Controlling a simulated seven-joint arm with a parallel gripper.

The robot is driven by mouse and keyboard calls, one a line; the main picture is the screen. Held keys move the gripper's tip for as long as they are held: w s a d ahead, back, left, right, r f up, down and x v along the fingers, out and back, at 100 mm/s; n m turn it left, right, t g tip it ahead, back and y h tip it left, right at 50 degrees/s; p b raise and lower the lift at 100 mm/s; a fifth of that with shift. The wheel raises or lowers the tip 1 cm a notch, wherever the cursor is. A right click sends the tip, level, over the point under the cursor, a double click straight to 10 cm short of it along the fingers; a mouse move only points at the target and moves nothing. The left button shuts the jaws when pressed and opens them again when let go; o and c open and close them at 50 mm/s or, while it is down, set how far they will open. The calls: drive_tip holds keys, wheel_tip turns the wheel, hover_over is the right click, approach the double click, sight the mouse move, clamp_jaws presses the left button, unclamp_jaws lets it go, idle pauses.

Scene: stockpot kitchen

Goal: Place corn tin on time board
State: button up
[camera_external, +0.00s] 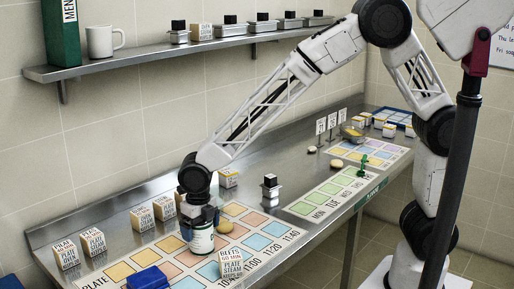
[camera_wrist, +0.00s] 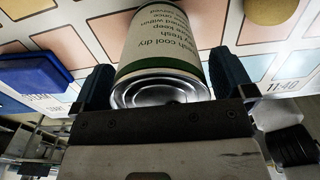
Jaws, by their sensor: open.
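The tin (camera_external: 202,240), cream with a dark green band, stands upright on the time board (camera_external: 275,230), among its coloured squares. The board has printed times such as 11:00, 11:20 and 11:40 along its front edge. My gripper (camera_external: 203,213) points down over the tin. In the wrist view my gripper (camera_wrist: 162,88) is open, with one dark finger on each side of the tin (camera_wrist: 160,45). Whether the fingers touch it is unclear. The tin's metal end faces the wrist camera, and its label shows small storage text, with no name readable. Its base is partly hidden.
A blue block (camera_external: 148,279) lies on the board left of the tin. A lettered cube (camera_external: 231,263) stands close at its right front. Several lettered cubes (camera_external: 142,218) line the back. A black-topped stamp (camera_external: 270,190) and green weekday board (camera_external: 325,195) are to the right.

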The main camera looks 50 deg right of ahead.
wheel_tip(320, 180, up, 12)
drive_tip(key=shift+f, duration=0.1)
idle(0.5)
idle(0.6)
drive_tip(key=shift+d, duration=0.15)
drive_tip(key=s+d+r+m, duration=0.25)
drive_tip(key=d+m, duration=0.35)
drive_tip(key=d, duration=0.3)
drive_tip(key=s+d+r+m+t, duration=0.1)
drive_tip(key=d+r+m, duration=0.2)
drive_tip(key=d+m, duration=0.45)
drive_tip(key=s+d+r+m, duration=0.2)
drive_tip(key=d+r+m, duration=0.15)
drive_tip(key=d, duration=0.75)
drive_tip(key=s+d+f+m+t, duration=0.1)
drive_tip(key=s+d+m, duration=1.6)
drive_tip(key=m, duration=0.2)
drive_tip(key=shift+s+d+f+t, duration=0.2)
drive_tip(key=shift+s+d+t, duration=0.1)
drive_tip(key=shift+s, duration=0.05)
